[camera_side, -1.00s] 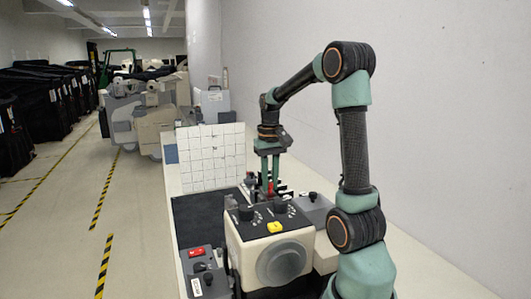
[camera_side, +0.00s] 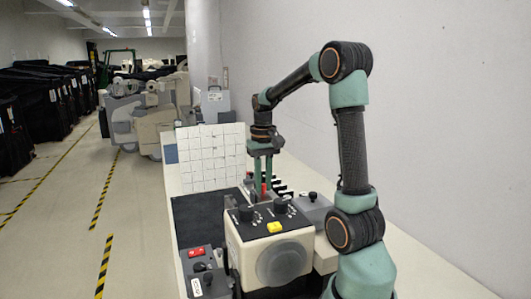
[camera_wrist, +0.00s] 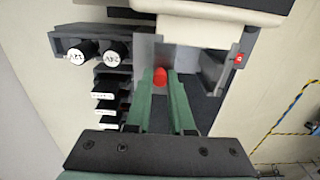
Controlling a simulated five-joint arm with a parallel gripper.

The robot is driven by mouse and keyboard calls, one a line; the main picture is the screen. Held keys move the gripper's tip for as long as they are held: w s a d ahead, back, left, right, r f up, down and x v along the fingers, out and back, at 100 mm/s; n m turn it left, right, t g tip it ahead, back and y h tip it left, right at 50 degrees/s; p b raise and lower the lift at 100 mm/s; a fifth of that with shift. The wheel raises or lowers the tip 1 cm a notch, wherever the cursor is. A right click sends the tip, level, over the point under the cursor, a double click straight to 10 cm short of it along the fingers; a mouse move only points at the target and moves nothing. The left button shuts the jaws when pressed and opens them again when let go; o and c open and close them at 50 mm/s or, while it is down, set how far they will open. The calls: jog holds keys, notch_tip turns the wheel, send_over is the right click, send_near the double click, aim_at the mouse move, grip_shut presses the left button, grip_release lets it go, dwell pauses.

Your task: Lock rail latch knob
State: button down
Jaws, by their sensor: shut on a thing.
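A red knob (camera_wrist: 160,76) shows between my fingertips in the wrist view, in a grey recess below a cream housing. In the side view, a narrow strip of its red (camera_side: 264,187) shows at my fingers, behind the cream machine. My gripper (camera_wrist: 161,82) is shut on the red knob, with one green finger on each side. In the side view my gripper (camera_side: 263,178) points down. The base of the knob and any rail under it are hidden, so I cannot tell the latch's position.
A cream machine (camera_side: 270,262) with black dials and a yellow button stands in front of my gripper. A white tiled panel (camera_side: 211,158) stands to the left.

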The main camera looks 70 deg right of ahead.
jog(key=c, duration=0.8)
grip_release()
jog(key=shift+w+a, duration=0.1)
jog(key=shift+o, duration=0.2)
jog(key=shift+r, duration=0.1)
notch_tip(320, 180, up, 12)
jog(key=a+f+n+t, duration=0.2)
jog(key=a+f+n, duration=0.2)
jog(key=a, duration=0.8)
jog(key=a+f+n+t, duration=0.3)
jog(key=a+n, duration=0.2)
jog(key=a, duration=0.7)
jog(key=shift+s+a+f+t, duration=0.3)
jog(key=shift+s+a+f, duration=0.05)
jog(key=shift+a, duration=0.05)
